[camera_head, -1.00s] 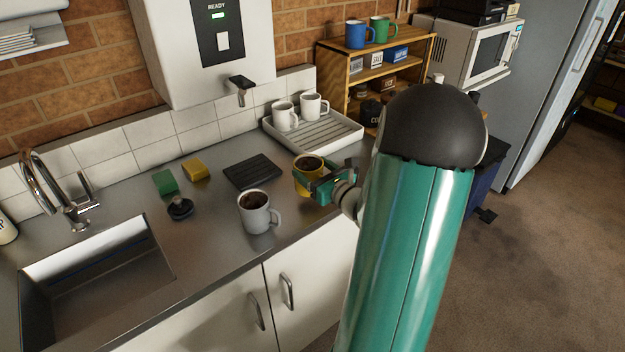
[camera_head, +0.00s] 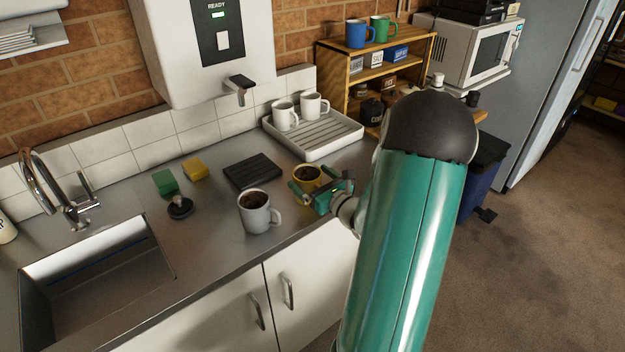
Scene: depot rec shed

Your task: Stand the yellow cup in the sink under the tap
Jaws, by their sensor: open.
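The yellow cup (camera_head: 307,174) is upright on the steel counter, right of the grey mug, with dark liquid in it. My gripper (camera_head: 310,187) is open at its near side, with a finger to either side of the cup. The gripper hides the cup's lower part, so I cannot tell if a finger touches it. The sink (camera_head: 95,270) is a sunken basin at the lower left and looks empty. The chrome tap (camera_head: 45,185) stands behind it, its spout curving over at the far left.
A grey mug (camera_head: 258,211) of dark liquid stands close left of my gripper. A black mat (camera_head: 252,171), green sponge (camera_head: 165,182), yellow sponge (camera_head: 194,168) and black plug (camera_head: 180,207) lie between cup and sink. A drying rack (camera_head: 320,148) with white mugs is behind.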

